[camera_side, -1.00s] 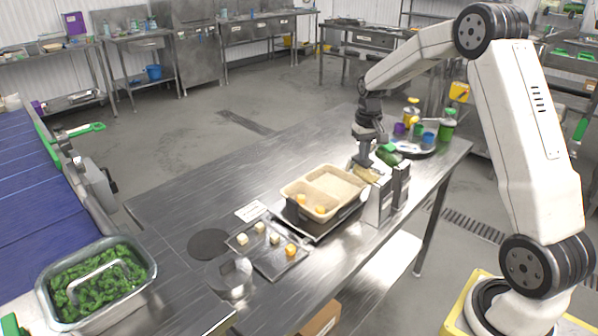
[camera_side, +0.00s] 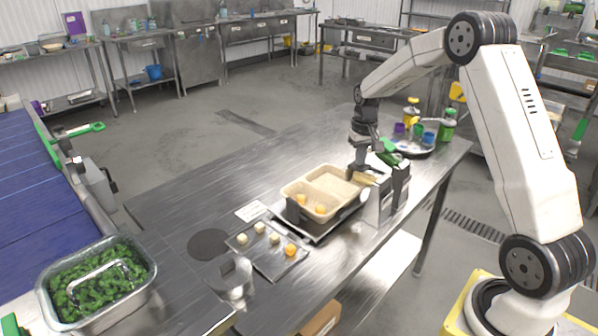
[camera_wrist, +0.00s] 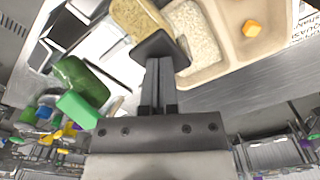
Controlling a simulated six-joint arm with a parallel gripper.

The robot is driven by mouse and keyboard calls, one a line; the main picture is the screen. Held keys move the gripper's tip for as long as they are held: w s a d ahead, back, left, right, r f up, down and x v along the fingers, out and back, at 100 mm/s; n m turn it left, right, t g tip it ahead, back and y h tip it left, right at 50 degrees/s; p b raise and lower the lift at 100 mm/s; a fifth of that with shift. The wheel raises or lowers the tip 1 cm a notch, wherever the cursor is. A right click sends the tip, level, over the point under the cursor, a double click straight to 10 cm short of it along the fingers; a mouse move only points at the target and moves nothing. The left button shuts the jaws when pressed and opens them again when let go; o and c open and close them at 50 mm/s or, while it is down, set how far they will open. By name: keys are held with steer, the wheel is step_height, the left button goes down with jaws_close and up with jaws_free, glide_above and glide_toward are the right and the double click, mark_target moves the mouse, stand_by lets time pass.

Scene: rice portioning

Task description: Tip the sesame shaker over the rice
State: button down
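The sesame shaker, a tan-filled container (camera_wrist: 138,20), lies tilted on its side at my gripper's fingertips; it also shows in the side view (camera_side: 367,179). My gripper (camera_wrist: 160,48) appears shut on it; the dark finger pad hides part of it. In the side view my gripper (camera_side: 361,170) is low beside the far right end of the beige two-compartment tray (camera_side: 283,193). White rice (camera_side: 334,185) fills its right compartment and also shows just right of the fingers in the wrist view (camera_wrist: 203,45). I cannot tell whether sesame is on the rice.
A green shaker (camera_wrist: 80,82) and metal holders (camera_side: 378,203) stand close to my gripper. Behind are a round tray with cups (camera_side: 414,152) and bottles. A small metal tray with several cubes (camera_side: 270,264) lies in front left. The table's left part (camera_side: 190,195) is clear.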

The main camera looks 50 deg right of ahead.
steer(key=shift+w+f, duration=0.2)
steer(key=shift+f, duration=0.55)
steer(key=shift+r, duration=0.2)
steer(key=shift+s+r, duration=0.3)
steer(key=shift+r, duration=0.75)
steer(key=shift+s+r, duration=0.25)
steer(key=shift+r, duration=0.8)
steer(key=shift+s+r, duration=0.3)
steer(key=shift+r, duration=0.75)
step_height(320, 180, up, 7)
steer(key=shift+f, duration=0.2)
steer(key=shift+f, duration=0.15)
steer(key=shift+f, duration=3.15)
steer(key=shift+f, duration=0.7)
